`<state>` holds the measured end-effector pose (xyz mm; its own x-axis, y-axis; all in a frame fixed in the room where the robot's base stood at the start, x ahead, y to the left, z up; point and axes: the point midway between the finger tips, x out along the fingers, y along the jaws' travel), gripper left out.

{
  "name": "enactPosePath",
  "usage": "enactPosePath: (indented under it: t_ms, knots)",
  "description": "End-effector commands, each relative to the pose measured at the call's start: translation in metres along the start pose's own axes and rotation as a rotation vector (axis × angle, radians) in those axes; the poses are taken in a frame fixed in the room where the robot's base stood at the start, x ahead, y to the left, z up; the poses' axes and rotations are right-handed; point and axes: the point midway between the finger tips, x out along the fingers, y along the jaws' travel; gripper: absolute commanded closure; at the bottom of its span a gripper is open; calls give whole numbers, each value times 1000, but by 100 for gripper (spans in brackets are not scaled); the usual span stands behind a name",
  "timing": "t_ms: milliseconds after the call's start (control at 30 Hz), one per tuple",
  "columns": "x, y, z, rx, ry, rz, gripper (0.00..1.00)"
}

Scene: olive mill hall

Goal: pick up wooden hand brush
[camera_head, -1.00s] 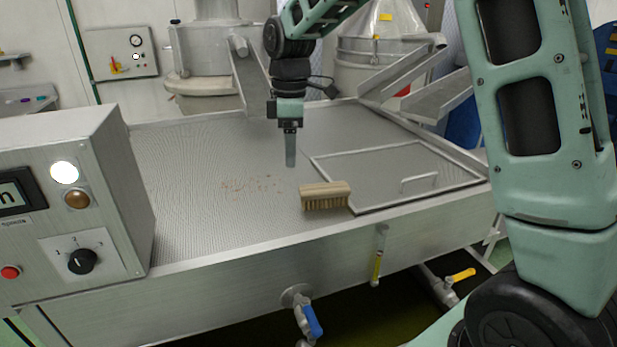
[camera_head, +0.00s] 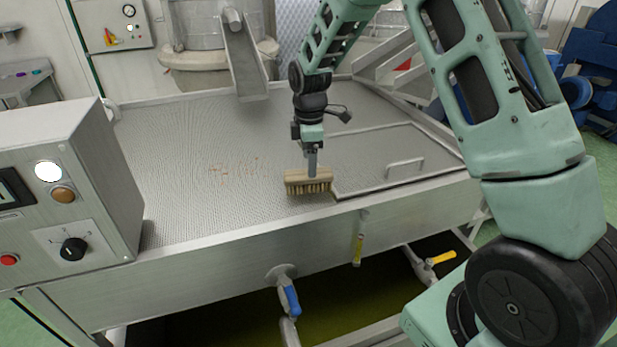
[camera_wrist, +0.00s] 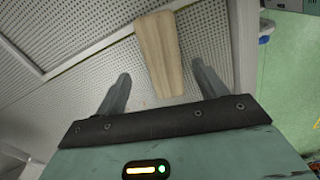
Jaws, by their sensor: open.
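The wooden hand brush (camera_head: 296,182) lies bristles down on the perforated metal top, near its front edge and beside the framed hatch. My gripper (camera_head: 312,172) is just above and behind the brush in the head view, pointing down and overlapping its back. In the wrist view the brush's pale wooden back (camera_wrist: 160,50) lies ahead, between the lines of the two spread fingers. Whether a finger touches the brush cannot be told.
The framed hatch (camera_head: 350,192) with a raised handle (camera_head: 404,167) is right of the brush. A control box (camera_head: 65,190) stands at the left. A metal chute (camera_head: 243,65) hangs over the back. Brown crumbs (camera_head: 232,168) lie left of the brush; the top around them is clear.

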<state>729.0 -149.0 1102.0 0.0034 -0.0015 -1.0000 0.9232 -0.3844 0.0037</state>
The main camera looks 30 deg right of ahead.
Motion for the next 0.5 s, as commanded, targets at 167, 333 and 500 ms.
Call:
enactPosePath:
  t_ms: [167, 333, 500]
  knots:
    - [19, -5, -2, -2, -2, -6, 29]
    - [42, -6, -2, 0, -2, -4, 29]
    - [50, -5, -3, 0, 0, 0, 29]
